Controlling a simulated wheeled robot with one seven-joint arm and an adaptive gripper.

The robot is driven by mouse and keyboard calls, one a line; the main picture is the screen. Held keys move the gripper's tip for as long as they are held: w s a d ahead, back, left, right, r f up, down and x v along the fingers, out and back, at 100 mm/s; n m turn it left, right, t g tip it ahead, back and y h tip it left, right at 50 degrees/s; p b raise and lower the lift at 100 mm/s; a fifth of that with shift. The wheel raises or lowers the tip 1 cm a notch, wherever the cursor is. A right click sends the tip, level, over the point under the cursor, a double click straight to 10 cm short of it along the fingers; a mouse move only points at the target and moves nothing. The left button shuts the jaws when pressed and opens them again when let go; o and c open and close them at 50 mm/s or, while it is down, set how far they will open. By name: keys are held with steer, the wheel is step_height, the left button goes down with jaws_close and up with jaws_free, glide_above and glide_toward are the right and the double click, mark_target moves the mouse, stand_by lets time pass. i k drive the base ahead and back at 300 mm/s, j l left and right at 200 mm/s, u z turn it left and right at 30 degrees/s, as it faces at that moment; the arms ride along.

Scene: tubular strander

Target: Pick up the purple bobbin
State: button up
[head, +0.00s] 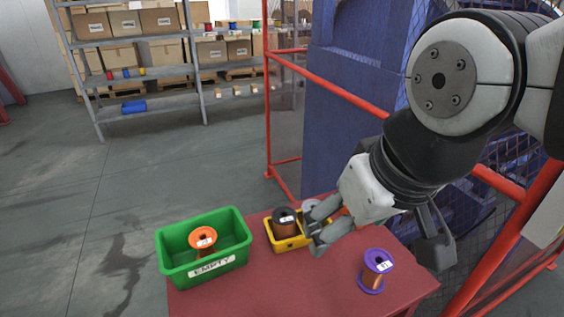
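The purple bobbin (375,270) stands on the red table (250,295), near its right side. It has purple flanges, a copper-coloured winding and a small white label. My gripper (379,250) is above and behind it in the picture, with grey fingers to the left and a dark finger to the right. The fingers are spread wide and hold nothing. The bobbin shows in the gap below the palm, apart from the fingers as far as I can see.
A green bin (172,262) labelled EMPTY holds an orange bobbin (203,240). A yellow bin (277,247) holds a black bobbin (285,223); my fingers partly hide that bin. Red fence rails (345,95) and a blue machine (345,65) stand behind the table. Shelves (150,78) are farther back.

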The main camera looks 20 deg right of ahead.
mark_target(378, 262)
steer(key=i+z, duration=0.15)
steer(key=z, duration=0.2)
steer(key=i+z, duration=0.15)
steer(key=z, duration=0.2)
steer(key=k+l+z, duration=0.1)
steer(key=l, duration=0.3)
steer(key=k+l, duration=0.15)
steer(key=l, duration=0.3)
steer(key=k+l+z, duration=0.15)
steer(key=l, duration=0.25)
